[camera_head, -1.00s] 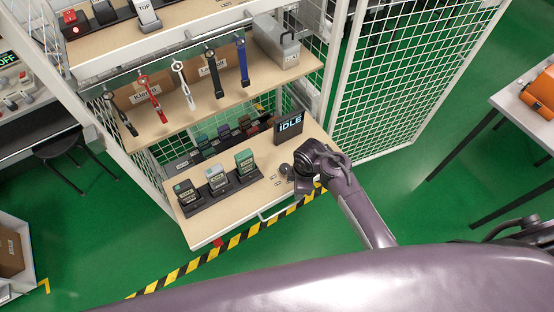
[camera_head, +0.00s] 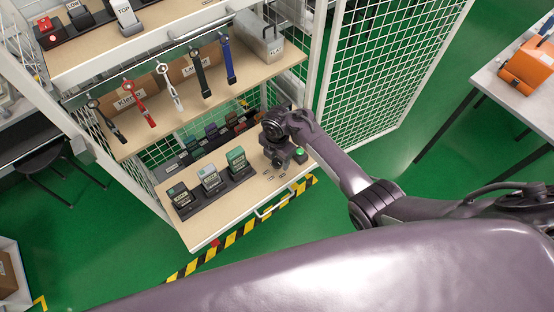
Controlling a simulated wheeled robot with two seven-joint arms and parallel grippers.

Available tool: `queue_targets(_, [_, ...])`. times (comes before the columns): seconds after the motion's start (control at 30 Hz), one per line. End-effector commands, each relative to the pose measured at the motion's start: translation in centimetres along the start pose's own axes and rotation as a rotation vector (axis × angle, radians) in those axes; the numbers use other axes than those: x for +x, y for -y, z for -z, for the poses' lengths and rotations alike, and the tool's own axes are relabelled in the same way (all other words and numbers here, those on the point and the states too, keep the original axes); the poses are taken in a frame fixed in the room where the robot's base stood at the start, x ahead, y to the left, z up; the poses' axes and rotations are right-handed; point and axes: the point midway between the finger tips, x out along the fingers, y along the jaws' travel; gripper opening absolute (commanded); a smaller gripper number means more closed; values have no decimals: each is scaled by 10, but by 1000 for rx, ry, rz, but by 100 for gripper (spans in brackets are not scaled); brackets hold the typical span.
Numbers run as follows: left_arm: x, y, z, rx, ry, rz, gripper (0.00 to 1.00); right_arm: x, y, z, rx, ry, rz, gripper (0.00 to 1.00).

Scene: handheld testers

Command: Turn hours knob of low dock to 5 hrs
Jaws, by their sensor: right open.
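The low dock (camera_head: 236,182) is a black rack on the lowest wooden shelf. It holds three testers: a dark one (camera_head: 180,196), a grey one (camera_head: 210,177) and a green-topped one (camera_head: 237,160). My right gripper (camera_head: 283,160) is over the right end of this shelf, to the right of the testers, and it is open. A green button (camera_head: 300,152) shows just right of it. The hours knob cannot be made out, and my gripper and wrist cover that area. The display there is also hidden by my arm. My left gripper is not in view.
A shelf above (camera_head: 140,140) carries hanging straps and a grey case (camera_head: 259,40). More small devices (camera_head: 210,131) stand at the back of the low shelf. A mesh door (camera_head: 385,80) stands open at right. A rail handle (camera_head: 275,203) runs along the shelf front.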

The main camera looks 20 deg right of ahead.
Motion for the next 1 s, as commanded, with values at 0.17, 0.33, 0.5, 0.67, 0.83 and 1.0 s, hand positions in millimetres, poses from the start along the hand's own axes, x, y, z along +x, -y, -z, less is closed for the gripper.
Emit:
queue_targets(0.17, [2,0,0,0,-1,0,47,12,0,0,1,1,-2,56])
queue_targets(0.33, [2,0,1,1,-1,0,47,14,0,0,1,1,-2,56])
queue_targets(0.5, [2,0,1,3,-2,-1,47,14,0,0,1,1,-2,45])
queue_targets(0.67, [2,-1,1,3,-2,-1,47,14,0,0,2,1,-2,24])
queue_targets(0.83, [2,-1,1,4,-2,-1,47,14,0,0,2,1,-2,11])
queue_targets(1.0, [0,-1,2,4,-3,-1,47,13,0,0,19,0,-1,11])
